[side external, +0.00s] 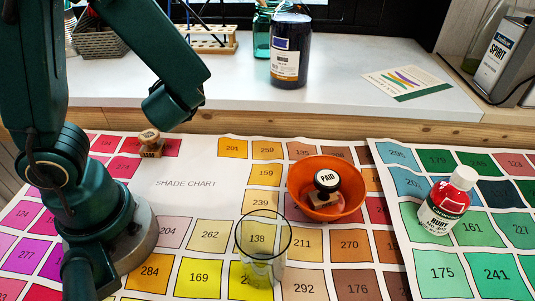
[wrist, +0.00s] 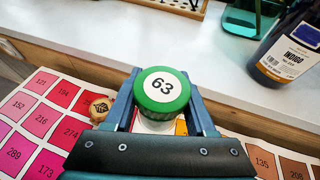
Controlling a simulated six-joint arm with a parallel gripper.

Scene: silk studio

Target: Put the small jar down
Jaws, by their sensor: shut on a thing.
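The small jar (wrist: 161,92) has a green lid with a white disc marked 63. In the wrist view it is upright between the two fingers of my gripper (wrist: 160,98), which is shut on it. Its lid faces the camera and hides most of its body. A little pale body shows below the lid. In the side view neither the jar nor the fingers can be made out. How high the jar is above the surface cannot be told.
A wooden stamp (side external: 151,145) stands on the shade chart (side external: 185,184). An orange bowl (side external: 298,186) holds a PAID stamp (side external: 326,182). A clear glass (side external: 263,250), a red bottle (side external: 447,205) and a dark indigo jar (side external: 290,48) stand around. The chart's middle is clear.

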